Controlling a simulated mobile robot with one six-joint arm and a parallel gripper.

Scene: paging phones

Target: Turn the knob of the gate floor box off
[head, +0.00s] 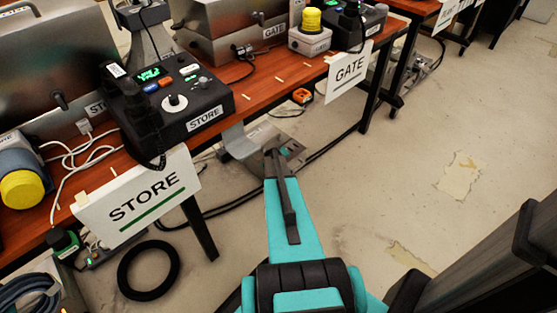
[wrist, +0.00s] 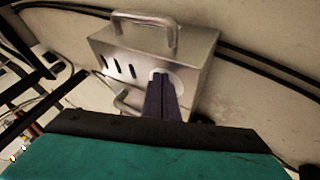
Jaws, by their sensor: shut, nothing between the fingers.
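A grey metal floor box (wrist: 198,62) stands on the floor in the wrist view, with a handle on top, dark slots and a pale round disc (wrist: 178,77) on its face. My gripper (wrist: 160,80) is shut and empty, its tips in front of the disc. The fingers cover the disc's middle, so the knob and its setting are hidden; I cannot tell whether they touch. In the head view the box (head: 236,141) sits below the desk edge, partly behind my gripper (head: 272,153). I can read no label on it.
The orange desk (head: 262,88) runs along the left with hanging STORE (head: 145,202) and GATE (head: 349,70) signs. Black cables (wrist: 254,66) lie behind the box. Another floor box (head: 408,78) stands farther right. The floor to the right is mostly open.

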